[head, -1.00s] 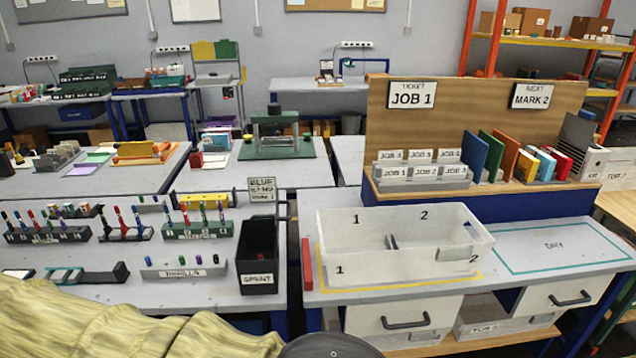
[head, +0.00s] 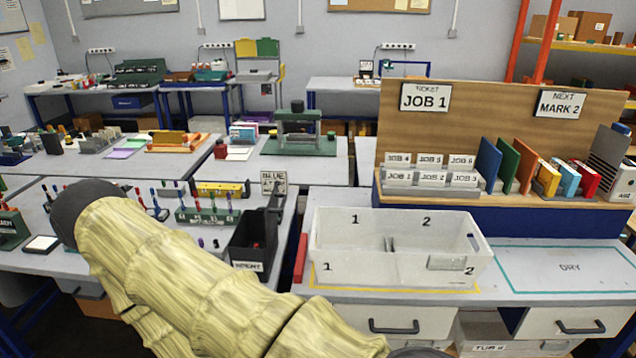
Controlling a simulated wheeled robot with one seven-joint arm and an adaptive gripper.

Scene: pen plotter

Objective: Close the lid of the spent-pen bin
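The spent-pen bin (head: 240,246) is a black open-topped box with a white label on its front. It stands at the right end of the pen table in the head view, and a small reddish item shows inside. A dark upright piece (head: 276,203) at its back right looks like the lid, standing open. My sleeved arm crosses the lower left and passes in front of the table close to the bin. My gripper is not visible in this view, so its distance from the lid cannot be told.
A white sign (head: 273,183) stands behind the bin. A green pen rack (head: 207,216) is to its left. A red bar (head: 300,258) and a large translucent tray (head: 345,262) are to its right on the neighbouring table.

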